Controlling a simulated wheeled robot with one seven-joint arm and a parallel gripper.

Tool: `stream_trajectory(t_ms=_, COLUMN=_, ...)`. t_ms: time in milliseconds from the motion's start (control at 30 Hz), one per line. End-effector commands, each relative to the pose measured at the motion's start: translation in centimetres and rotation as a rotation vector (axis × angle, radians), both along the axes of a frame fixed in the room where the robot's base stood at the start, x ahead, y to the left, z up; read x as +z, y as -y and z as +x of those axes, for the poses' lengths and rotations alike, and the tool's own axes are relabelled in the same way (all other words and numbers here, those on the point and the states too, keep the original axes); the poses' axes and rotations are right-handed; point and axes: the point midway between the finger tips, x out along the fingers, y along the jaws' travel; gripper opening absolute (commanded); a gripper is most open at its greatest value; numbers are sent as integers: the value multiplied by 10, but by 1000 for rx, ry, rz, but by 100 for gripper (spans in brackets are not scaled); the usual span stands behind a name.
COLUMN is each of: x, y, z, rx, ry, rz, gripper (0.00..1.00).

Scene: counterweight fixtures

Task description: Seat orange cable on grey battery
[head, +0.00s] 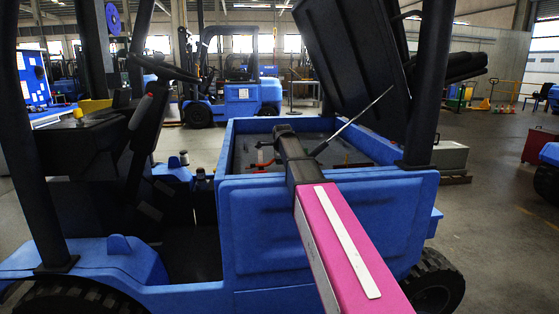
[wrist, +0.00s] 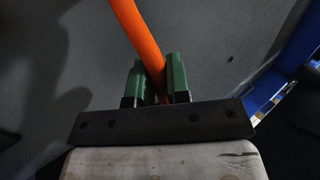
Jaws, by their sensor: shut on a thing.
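The orange cable (wrist: 137,35) runs from the top of the wrist view down between the two green fingers of my gripper (wrist: 156,62). My gripper is shut on it. A broad dark grey surface fills the wrist view behind the cable; I cannot tell whether it is the battery. In the head view, the grey battery (head: 240,160) lies inside the open blue bay of the forklift, partly hidden by the bay wall and my arm. My arm reaches over the wall into the bay. The fingers and the cable's end cannot be made out there.
The blue bay wall (head: 330,215) stands under my arm. The dark raised hood (head: 350,60) and a thin grey strut (head: 362,112) stand at the right of the bay. The steering wheel (head: 165,68) and black posts are to the left. Open floor lies to the right.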

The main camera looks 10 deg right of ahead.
Motion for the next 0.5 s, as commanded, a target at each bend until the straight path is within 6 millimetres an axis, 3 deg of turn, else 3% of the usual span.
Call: stream_trajectory(t_ms=500, x=-8, y=0, z=0, rx=0, ry=1, rz=0, gripper=0)
